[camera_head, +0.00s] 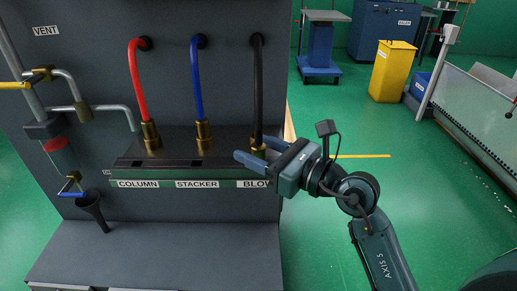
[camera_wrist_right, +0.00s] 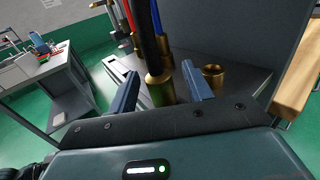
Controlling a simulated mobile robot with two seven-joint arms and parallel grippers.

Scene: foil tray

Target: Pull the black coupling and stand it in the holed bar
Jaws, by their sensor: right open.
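The black hose (camera_head: 257,85) comes out of the panel and runs down to a brass coupling (camera_head: 258,147) at the right end of a dark ledge. My right gripper (camera_head: 254,151) is at this coupling, its fingers open. In the right wrist view the black hose's brass coupling (camera_wrist_right: 158,80), with a green band below the brass, stands between the two open fingers (camera_wrist_right: 160,90), with gaps at both sides. The dark bar (camera_head: 165,163) along the ledge has small dark openings in front of the couplings. My left gripper is not in view.
Red (camera_head: 136,80) and blue (camera_head: 196,80) hoses stand in brass couplings left of the black one. An empty brass socket (camera_wrist_right: 213,74) is right of the coupling in the wrist view. A yellow bin (camera_head: 392,72) stands far behind.

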